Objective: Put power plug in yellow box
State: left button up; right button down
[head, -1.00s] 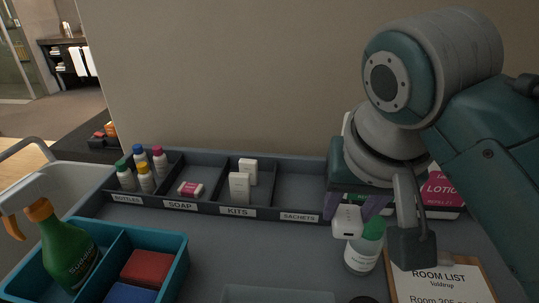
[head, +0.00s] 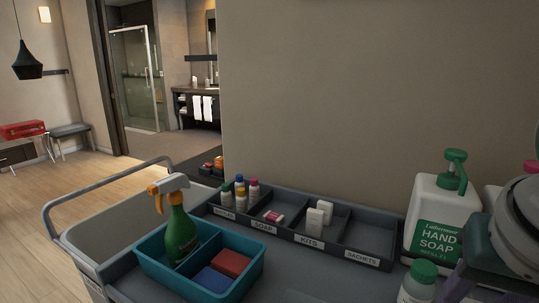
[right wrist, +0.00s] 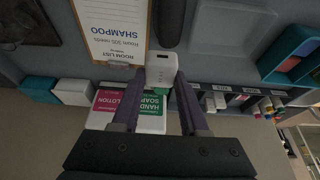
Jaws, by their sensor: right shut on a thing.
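The white power plug (right wrist: 160,66) is between the purple fingers of my right gripper (right wrist: 157,82) in the right wrist view. The right gripper is shut on it, above the cart's dark top. In the head view only part of the right gripper (head: 458,285) shows at the lower right edge; the plug is out of frame there. My left gripper is not in view. I see no yellow box in these frames.
A grey cart organizer (head: 310,242) holds small bottles, soap and kits. A teal caddy (head: 150,264) holds a green spray bottle (head: 181,235) and sponges. A hand soap dispenser (head: 440,222) and a green-capped bottle (head: 420,285) stand near the gripper. A clipboard (right wrist: 113,28) lies on the cart.

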jog(key=s+d+r+m, duration=0.1)
jog(key=d+r, duration=0.3)
jog(key=d, duration=0.6)
jog(key=s+d+r, duration=0.1)
jog(key=d+r, duration=0.3)
jog(key=d, duration=0.7)
jog(key=w+a+r+n+y, duration=0.1)
jog(key=w+a+r+n, duration=0.25)
jog(key=a, duration=0.75)
jog(key=w+a+r+n, duration=0.2)
jog(key=w+a, duration=0.3)
jog(key=a, duration=0.5)
jog(key=s+a+r+n+y, duration=0.25)
jog(key=s+a+n, duration=0.25)
jog(key=s+a, duration=0.65)
jog(key=w+d+m+h, duration=0.1)
jog(key=w+d+m, duration=0.2)
jog(key=d, duration=0.3)
pick_arm(q)
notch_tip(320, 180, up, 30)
jog(key=p, duration=2.9)
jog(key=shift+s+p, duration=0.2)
jog(key=shift+p, duration=0.1)
pick_arm(e)
notch_tip(320, 180, up, 29)
jog(key=shift+w+d+r+t, duration=0.15)
jog(key=shift+d+r+t, duration=0.05)
jog(key=shift+d+t, duration=0.1)
